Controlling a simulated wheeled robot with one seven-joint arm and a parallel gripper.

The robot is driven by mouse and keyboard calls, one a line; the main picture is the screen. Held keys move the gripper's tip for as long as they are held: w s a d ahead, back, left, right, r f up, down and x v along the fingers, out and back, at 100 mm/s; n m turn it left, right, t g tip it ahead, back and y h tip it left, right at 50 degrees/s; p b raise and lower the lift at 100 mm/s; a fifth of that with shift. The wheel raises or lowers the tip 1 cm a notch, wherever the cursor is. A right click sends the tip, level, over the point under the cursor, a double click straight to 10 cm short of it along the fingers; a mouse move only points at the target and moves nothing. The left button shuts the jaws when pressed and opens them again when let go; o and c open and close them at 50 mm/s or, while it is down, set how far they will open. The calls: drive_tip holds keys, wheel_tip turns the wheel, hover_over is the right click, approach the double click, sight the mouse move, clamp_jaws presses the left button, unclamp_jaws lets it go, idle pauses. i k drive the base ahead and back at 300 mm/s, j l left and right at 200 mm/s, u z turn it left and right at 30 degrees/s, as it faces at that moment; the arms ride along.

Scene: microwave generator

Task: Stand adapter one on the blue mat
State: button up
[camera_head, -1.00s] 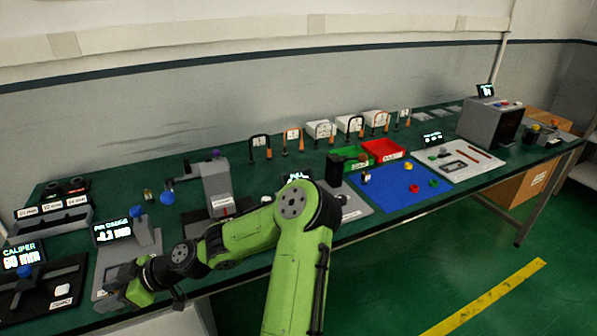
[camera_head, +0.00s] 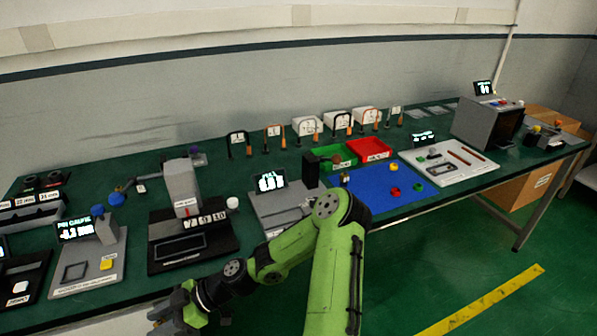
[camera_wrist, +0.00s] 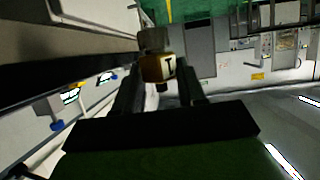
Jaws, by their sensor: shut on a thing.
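My gripper (camera_wrist: 162,90) is shut on a small tan-and-grey part (camera_wrist: 157,66) marked with a dark T-like character. I cannot tell from this marking whether it is adapter one. In the head view my gripper (camera_head: 172,312) hangs low at the bottom left, by the bench's front edge, and the held part is not clear there. The blue mat (camera_head: 372,202) lies on the bench right of centre, well to the right of my gripper. Small red, green and yellow pieces sit on it, and its near left corner is hidden by my arm.
A grey plate with a display (camera_head: 268,182) is left of the mat. Green (camera_head: 345,163) and red (camera_head: 368,156) bins stand behind the mat; a white tray (camera_head: 475,172) is right.

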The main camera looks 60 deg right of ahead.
sight(409, 183)
drive_tip(key=k+l+z, duration=0.25)
drive_tip(key=l+z, duration=0.3)
drive_tip(key=k+l+z, duration=0.1)
drive_tip(key=l+z, duration=0.15)
drive_tip(key=l, duration=0.2)
drive_tip(key=l+z, duration=0.25)
drive_tip(key=k+l, duration=0.05)
drive_tip(key=l, duration=0.05)
